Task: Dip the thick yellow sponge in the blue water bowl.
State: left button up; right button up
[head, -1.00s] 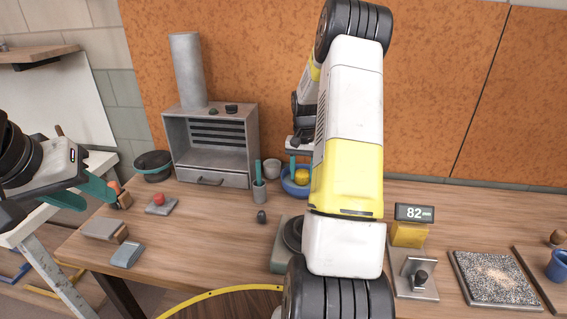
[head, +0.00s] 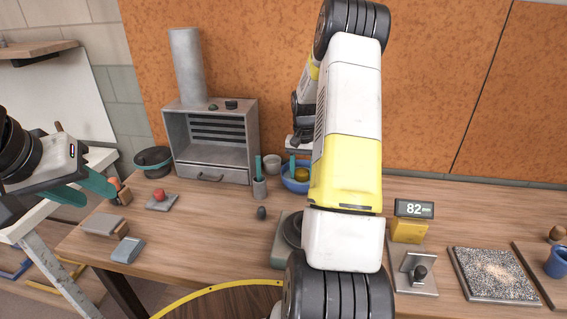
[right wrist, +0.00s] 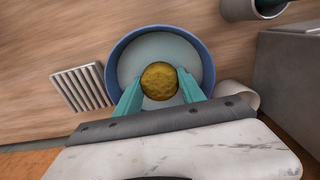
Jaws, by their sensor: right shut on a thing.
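The thick yellow sponge (right wrist: 160,81) is round and a dark mustard colour. In the right wrist view it sits between the two teal fingers of my right gripper (right wrist: 161,88), which is shut on it. The blue water bowl (right wrist: 112,57) is around and below it, with pale water inside; I cannot tell how deep the sponge is. In the head view the sponge (head: 303,174) shows within the bowl (head: 294,187), partly hidden by my right arm. My left gripper (head: 97,194) is at the far left, its teal fingers apart and empty.
A grey tool cup (head: 260,188) and a white cup (head: 272,164) stand left of the bowl. A ribbed pale block (right wrist: 80,88) lies beside the bowl. A yellow device reading 82 (head: 408,230) stands right of my arm.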

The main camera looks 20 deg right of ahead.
jog(key=shift+r, duration=0.1)
jog(key=shift+r, duration=3.95)
jog(key=shift+s, duration=0.1)
